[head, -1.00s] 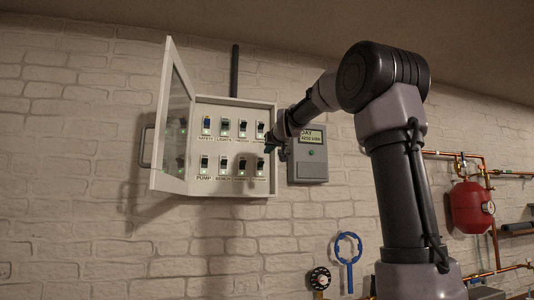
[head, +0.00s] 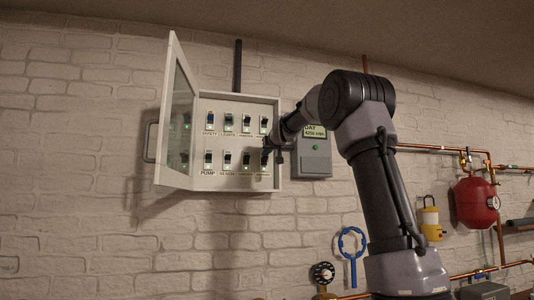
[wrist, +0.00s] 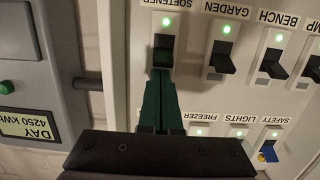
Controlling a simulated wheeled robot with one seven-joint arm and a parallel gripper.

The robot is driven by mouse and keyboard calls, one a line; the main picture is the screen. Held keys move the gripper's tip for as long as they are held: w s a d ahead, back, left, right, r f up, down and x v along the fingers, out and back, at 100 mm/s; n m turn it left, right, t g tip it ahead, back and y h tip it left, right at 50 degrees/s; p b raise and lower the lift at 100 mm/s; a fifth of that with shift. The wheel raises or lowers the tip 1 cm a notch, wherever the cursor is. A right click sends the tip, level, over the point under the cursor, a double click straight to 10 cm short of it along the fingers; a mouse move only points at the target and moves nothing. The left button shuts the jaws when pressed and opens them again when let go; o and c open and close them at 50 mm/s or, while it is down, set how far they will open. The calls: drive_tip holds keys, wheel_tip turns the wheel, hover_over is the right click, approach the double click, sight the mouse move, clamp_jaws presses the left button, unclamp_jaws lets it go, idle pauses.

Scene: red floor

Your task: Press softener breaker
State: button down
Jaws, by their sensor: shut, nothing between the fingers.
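The softener breaker (wrist: 164,48) is a black switch under a lit green light and the label SOFTENER, upside down in the wrist view. My gripper (wrist: 162,74) is shut and empty, its dark green fingers pointing at this breaker. The fingertips overlap the breaker's lower part in the picture; I cannot tell whether they touch. In the head view my gripper (head: 268,146) is at the right side of the open white breaker box (head: 230,184), partly covering the right-hand breakers.
Neighbouring breakers include the garden breaker (wrist: 221,58) and bench breaker (wrist: 273,64), with green lights lit. The glass door (head: 180,115) stands open at left. A grey meter (head: 313,160) is right of the box. A red tank (head: 475,206) and copper pipes are farther right.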

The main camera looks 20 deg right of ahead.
sight(266, 159)
drive_tip(key=shift+s+f, duration=0.2)
drive_tip(key=shift+f, duration=0.15)
idle(0.9)
drive_tip(key=shift+s+f+t, duration=0.2)
drive_tip(key=shift+f+t, duration=0.4)
drive_tip(key=shift+t, duration=0.15)
drive_tip(key=shift+s+f+t, duration=0.2)
drive_tip(key=shift+f+t, duration=0.35)
drive_tip(key=shift+t, duration=0.2)
drive_tip(key=shift+f, duration=0.1)
